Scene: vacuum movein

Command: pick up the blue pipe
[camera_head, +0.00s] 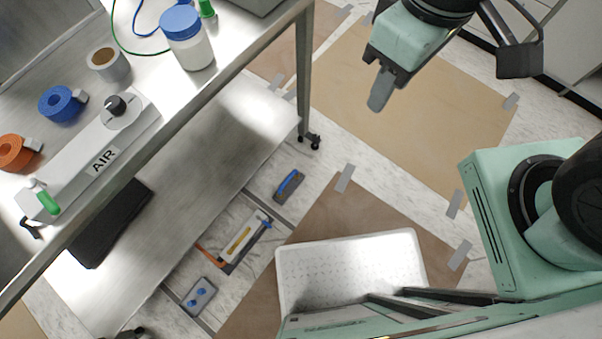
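I cannot single out a blue pipe for certain. A thin blue tube or cord (137,33) curves over the metal table at the top left, beside a green one, and runs behind a blue-lidded jar. A dark block with a blue bar-like handle (289,184) lies on the floor right of the table's lower shelf. My gripper (379,92) hangs at the top centre-right, over brown floor covering and well apart from both. Its fingers overlap in this view, so their opening is hidden. Nothing shows in it.
The metal table (235,50) holds a jar (187,40), a blue roll (62,104), an orange roll (14,152) and an AIR manifold (90,165). A white perforated tray (350,250) is low in the centre. Small tools lie by the shelf. Brown sheet (420,130) is clear.

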